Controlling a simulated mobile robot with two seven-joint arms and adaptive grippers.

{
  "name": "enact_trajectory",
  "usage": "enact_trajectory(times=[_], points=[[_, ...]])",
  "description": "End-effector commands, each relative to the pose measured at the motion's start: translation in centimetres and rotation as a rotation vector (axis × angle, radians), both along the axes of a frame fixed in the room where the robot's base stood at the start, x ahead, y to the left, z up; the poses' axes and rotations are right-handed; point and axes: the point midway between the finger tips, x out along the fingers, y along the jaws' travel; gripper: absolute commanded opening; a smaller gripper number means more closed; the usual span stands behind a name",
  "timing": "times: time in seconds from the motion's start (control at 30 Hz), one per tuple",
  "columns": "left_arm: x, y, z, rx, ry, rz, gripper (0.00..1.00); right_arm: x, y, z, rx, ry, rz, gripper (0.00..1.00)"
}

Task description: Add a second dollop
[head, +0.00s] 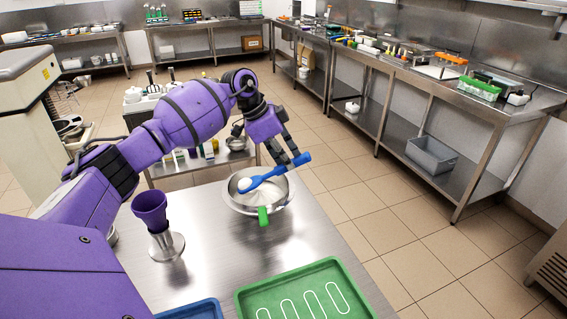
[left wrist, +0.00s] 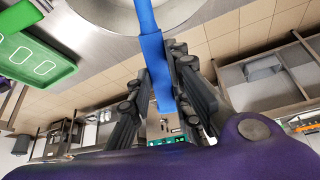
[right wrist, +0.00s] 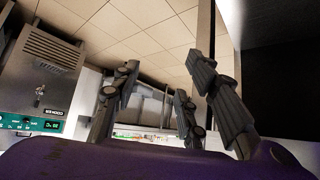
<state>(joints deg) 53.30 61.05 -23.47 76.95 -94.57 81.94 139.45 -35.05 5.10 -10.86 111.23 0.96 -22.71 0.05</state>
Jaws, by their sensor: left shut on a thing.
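My left gripper (head: 291,160) is shut on the handle of a blue scoop (head: 276,174), also seen in the left wrist view (left wrist: 152,50). The scoop slants down to the left over a metal bowl (head: 237,208) with a green handle (head: 263,217) on its near side. White mix (head: 262,202) lies in the bowl. A white lump shows at the scoop's head; I cannot tell whether it touches the mix. A purple cup (head: 150,207) stands upright in a metal stand (head: 167,247), left of the bowl. My right gripper (right wrist: 160,95) is open and empty in the right wrist view.
A green tray (head: 248,296) with white rounded outlines lies at the table's front, beside a blue tray (head: 190,312). The steel table (head: 206,220) is bare between cup and bowl. A cart (head: 201,163) stands beyond it; a long counter (head: 487,108) runs along the right.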

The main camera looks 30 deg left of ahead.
Motion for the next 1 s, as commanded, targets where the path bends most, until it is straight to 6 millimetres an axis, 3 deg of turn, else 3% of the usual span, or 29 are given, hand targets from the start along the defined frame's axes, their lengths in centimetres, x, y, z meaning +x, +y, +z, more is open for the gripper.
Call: enact_trajectory(times=[0.47,1.0], points=[[0.4,-0.6,3.7,0.004,-0.003,-0.001,0.0,1.1,0.6,1.1,0.008,-0.017,0.01,0.4],[2.1,-3.2,2.5,0.269,0.179,-0.001,0.0,0.4,0.1,0.5,0.0,-0.007,0.008,0.4]])
